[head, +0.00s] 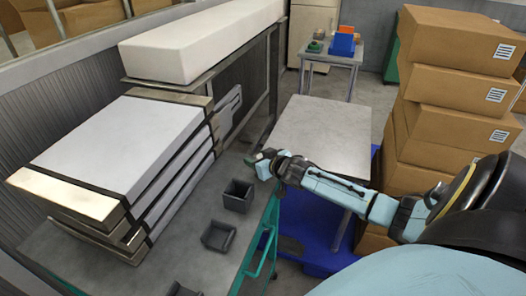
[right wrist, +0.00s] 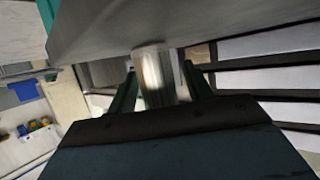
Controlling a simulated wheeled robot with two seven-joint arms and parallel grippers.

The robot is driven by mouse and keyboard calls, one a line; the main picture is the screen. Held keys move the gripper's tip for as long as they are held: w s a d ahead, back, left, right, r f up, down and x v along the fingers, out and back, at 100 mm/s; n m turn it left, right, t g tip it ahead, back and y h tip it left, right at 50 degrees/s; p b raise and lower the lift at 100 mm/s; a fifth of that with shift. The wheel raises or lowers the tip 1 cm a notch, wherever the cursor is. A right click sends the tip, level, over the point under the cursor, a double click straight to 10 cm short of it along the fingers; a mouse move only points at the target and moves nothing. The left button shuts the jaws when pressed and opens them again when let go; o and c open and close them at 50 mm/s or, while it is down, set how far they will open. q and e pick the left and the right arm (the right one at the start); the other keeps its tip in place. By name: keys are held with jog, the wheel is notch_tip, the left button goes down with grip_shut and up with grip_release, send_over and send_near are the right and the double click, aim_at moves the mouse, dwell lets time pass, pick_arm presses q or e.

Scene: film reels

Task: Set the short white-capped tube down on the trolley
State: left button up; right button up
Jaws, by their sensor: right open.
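My right gripper (head: 256,160) is low over the right edge of the grey, teal-framed trolley (head: 232,232), near the dark bins. In the right wrist view its two fingers (right wrist: 158,92) are apart. A short, pale, shiny cylinder (right wrist: 153,75), which looks like the tube, is between them. Its upper end in that picture meets a grey surface, which appears to be the trolley top (right wrist: 190,22). Whether it touches the fingers is unclear, and its cap cannot be made out. In the head view the tube cannot be told from the gripper. My left gripper is not in view.
Dark open bins (head: 238,195) stand on the trolley close to the gripper, another bin (head: 218,236) nearer. Strapped white slabs (head: 120,150) lie to the left. A bare grey table (head: 325,125) is behind, and stacked cartons (head: 450,90) stand to the right.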

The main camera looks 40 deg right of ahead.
jog(key=shift+s+r, duration=0.1)
jog(key=shift+s, duration=0.15)
jog(key=p+v, duration=0.2)
jog(key=v, duration=0.9)
jog(key=shift+s+r, duration=0.2)
